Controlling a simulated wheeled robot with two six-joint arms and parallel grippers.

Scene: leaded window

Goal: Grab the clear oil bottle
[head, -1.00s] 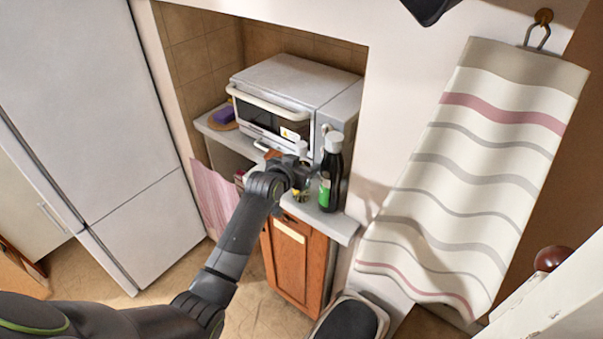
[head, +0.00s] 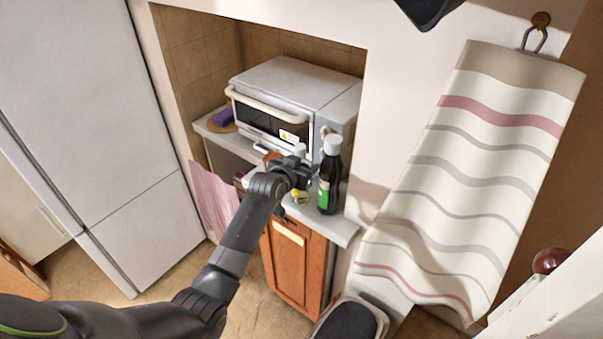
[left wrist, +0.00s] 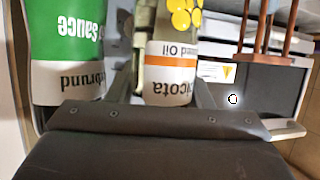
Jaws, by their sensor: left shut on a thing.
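The clear oil bottle (head: 300,196) stands on the narrow counter in front of the white oven, partly hidden by my left gripper (head: 299,172) in the head view. In the left wrist view, the oil bottle (left wrist: 172,62) has a white and orange label, upside down in the picture, with yellow dots on the glass. My left gripper (left wrist: 164,88) has a finger on each side of it and is shut on it. My right gripper is not seen.
A dark sauce bottle (head: 330,176) with a green label and white cap stands close to the right of the oil bottle. The white oven (head: 295,82) is just behind. The counter edge (head: 335,230) is close in front.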

